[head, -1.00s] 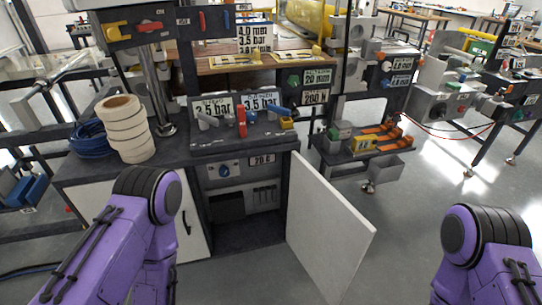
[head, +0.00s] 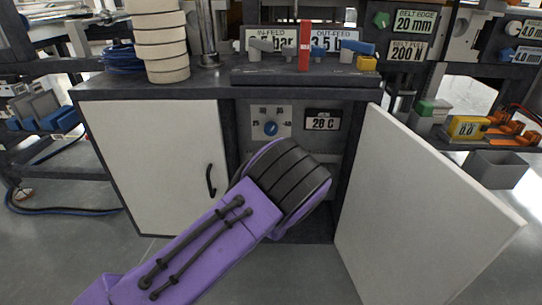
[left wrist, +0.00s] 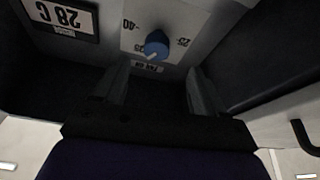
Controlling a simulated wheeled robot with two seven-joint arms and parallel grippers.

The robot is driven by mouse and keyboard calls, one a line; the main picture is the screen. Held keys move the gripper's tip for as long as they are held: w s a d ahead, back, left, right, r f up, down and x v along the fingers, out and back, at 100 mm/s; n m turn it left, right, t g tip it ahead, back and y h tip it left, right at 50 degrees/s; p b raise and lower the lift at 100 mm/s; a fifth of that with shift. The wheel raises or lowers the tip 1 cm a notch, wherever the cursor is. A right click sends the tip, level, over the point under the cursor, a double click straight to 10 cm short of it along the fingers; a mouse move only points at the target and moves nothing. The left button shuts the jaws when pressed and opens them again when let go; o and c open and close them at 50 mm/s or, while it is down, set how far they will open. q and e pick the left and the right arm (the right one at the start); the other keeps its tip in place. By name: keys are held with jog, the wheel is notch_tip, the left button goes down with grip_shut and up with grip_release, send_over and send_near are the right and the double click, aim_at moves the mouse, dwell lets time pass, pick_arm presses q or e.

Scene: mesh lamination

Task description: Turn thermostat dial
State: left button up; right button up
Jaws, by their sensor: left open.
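The blue thermostat dial (head: 270,128) sits on a white scale plate inside the open cabinet. It also shows in the left wrist view (left wrist: 157,44), beyond my fingertips and near the upper middle. A display (head: 322,119) reading 28 C is beside it, also seen in the left wrist view (left wrist: 63,19). My left gripper (left wrist: 158,80) is open, with its two fingers apart, empty, and pointing towards the dial without visibly touching it. In the head view my left arm reaches into the cabinet and hides the gripper. My right gripper is not in view.
The open white door (head: 425,210) stands out to the right of the opening. The closed left door (head: 155,165) has a black handle. White rolls (head: 160,45) and a panel of levers (head: 305,70) are on the cabinet top.

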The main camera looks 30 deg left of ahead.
aim_at(271, 132)
pick_arm(q)
jog(key=x, duration=0.3)
jog(key=b+x, duration=0.1)
jog(key=x, duration=0.3)
jog(key=r+x, duration=0.1)
jog(key=x, duration=0.3)
jog(key=shift+d+b, duration=0.2)
jog(key=shift+b, duration=0.15)
jog(key=shift+s, duration=0.1)
jog(key=c, duration=1)
